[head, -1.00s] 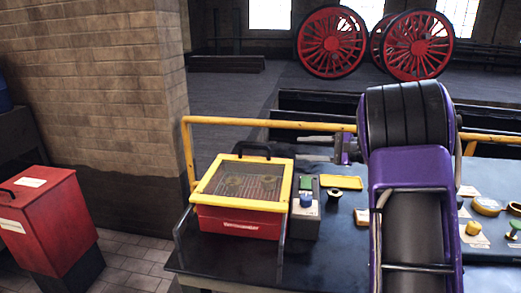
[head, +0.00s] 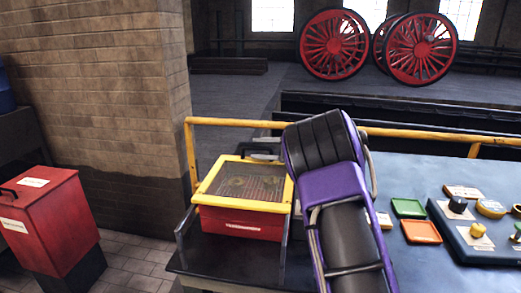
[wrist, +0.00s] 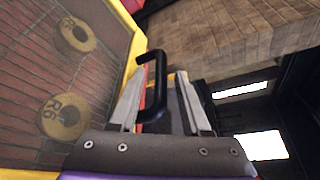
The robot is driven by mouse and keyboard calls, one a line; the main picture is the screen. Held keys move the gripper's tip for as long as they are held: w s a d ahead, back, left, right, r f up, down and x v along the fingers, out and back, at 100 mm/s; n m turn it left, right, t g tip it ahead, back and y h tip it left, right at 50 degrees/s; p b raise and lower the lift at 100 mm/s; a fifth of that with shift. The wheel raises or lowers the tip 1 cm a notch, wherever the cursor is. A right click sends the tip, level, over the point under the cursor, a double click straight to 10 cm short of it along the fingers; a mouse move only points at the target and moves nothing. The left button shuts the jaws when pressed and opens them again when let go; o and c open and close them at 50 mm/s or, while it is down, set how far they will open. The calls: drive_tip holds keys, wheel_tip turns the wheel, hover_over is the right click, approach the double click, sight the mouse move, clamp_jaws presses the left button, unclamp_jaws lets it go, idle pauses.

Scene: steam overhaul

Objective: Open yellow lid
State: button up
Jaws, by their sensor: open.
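The yellow lid (head: 207,186) is a yellow frame around a see-through panel. It lies shut on a red box (head: 238,224) at the left end of the bench. Its black handle (wrist: 157,82) is at the far edge of the lid. My gripper (wrist: 162,76) is open, and in the wrist view the handle shows between its two grey fingers. I cannot tell whether either finger touches it. In the head view my purple arm hides most of the gripper. Two round brass-coloured pieces (wrist: 64,117) show through the panel.
A yellow rail (head: 225,122) runs along the bench's back edge, close behind the lid. Grey bars stand beside the box. Green and orange trays (head: 421,232) and a control panel (head: 470,240) lie to the right. A red bin (head: 45,220) stands on the floor at left.

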clamp_jaws()
idle(1.4)
